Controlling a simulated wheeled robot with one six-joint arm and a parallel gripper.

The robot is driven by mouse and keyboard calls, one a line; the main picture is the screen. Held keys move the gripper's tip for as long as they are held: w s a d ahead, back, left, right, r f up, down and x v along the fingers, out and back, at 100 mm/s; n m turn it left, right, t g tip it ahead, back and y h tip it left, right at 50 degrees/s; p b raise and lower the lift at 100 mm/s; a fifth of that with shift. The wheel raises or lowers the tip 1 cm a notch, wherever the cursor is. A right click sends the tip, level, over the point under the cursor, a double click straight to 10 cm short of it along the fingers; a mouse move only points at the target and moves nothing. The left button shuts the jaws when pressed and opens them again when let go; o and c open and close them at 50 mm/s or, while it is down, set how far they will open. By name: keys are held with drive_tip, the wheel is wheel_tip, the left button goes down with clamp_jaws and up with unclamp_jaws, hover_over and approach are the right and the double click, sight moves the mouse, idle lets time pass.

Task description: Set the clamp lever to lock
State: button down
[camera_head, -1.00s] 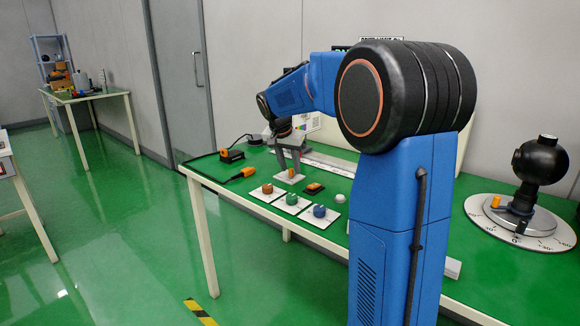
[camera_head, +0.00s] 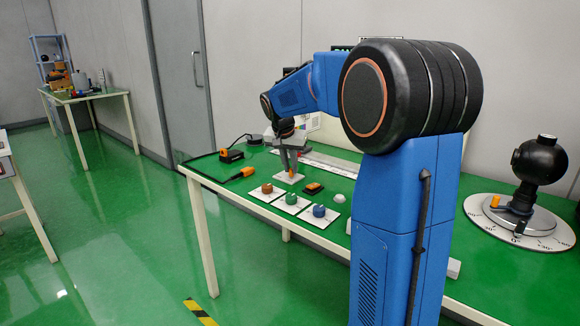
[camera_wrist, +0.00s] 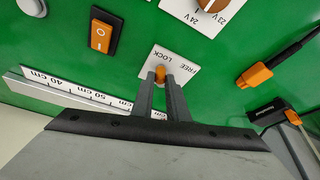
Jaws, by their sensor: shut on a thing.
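The clamp lever (camera_wrist: 160,73) is a small orange piece on a white plate (camera_wrist: 185,66) printed FREE and LOCK. In the wrist view the words read upside down. My gripper (camera_wrist: 160,79) is shut on the lever, one finger on each side of it. The fingers hide part of the lever, and I cannot tell its exact setting. In the head view my gripper (camera_head: 289,169) reaches down to the plate (camera_head: 284,178), and the lever is hidden there.
An orange rocker switch (camera_wrist: 100,36) lies beside the plate, with a voltage dial card (camera_wrist: 197,12) near it. A ruler (camera_wrist: 75,92), an orange-ended cable (camera_wrist: 255,75) and a black-and-orange device (camera_wrist: 268,112) are close by. A large dial stand (camera_head: 517,220) stands at the right.

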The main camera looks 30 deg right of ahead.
drive_tip(key=c, duration=1.7)
unclamp_jaws()
drive_tip(key=shift+c, duration=0.2)
drive_tip(key=shift+r, duration=0.15)
drive_tip(key=v, duration=1.7)
drive_tip(key=shift+s+a, duration=0.1)
drive_tip(key=shift+a, duration=0.05)
